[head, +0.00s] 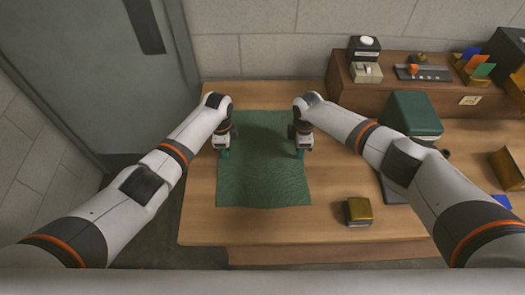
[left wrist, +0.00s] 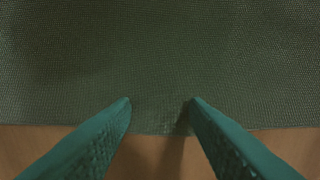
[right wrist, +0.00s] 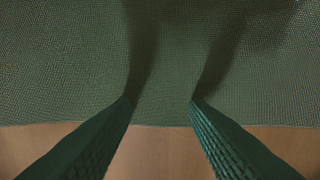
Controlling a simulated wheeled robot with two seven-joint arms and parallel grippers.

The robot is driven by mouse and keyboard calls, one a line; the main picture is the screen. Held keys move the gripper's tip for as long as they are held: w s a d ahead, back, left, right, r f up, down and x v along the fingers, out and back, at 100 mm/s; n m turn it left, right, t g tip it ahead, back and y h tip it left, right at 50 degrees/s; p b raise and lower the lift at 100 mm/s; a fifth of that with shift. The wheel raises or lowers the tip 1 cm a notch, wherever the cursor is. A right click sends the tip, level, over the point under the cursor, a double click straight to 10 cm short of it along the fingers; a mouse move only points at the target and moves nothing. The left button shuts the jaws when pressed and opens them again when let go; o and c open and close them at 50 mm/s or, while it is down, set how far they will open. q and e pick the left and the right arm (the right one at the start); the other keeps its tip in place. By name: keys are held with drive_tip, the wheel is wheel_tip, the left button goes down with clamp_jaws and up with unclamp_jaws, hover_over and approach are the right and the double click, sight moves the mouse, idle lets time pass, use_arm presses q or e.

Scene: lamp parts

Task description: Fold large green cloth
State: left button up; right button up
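The large green cloth (head: 262,182) lies spread flat on the wooden table, with slight ripples at its near edge. My left gripper (head: 223,153) is over its left edge and my right gripper (head: 300,153) is over its right edge. In the left wrist view, the open fingers (left wrist: 160,103) straddle the edge of the cloth (left wrist: 150,60), with a small dark crease between them. In the right wrist view, the open fingers (right wrist: 161,101) are also apart at the edge of the cloth (right wrist: 60,60), and their shadows fall on it.
A small yellow-topped box (head: 358,211) sits right of the cloth. A dark green box-shaped thing (head: 411,115) stands farther right. A raised wooden shelf (head: 390,97) with small items is at the back right. The table (head: 195,215) is bare along the cloth's left side.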

use_arm(q)
clamp_jaws()
use_arm(e)
clamp_jaws()
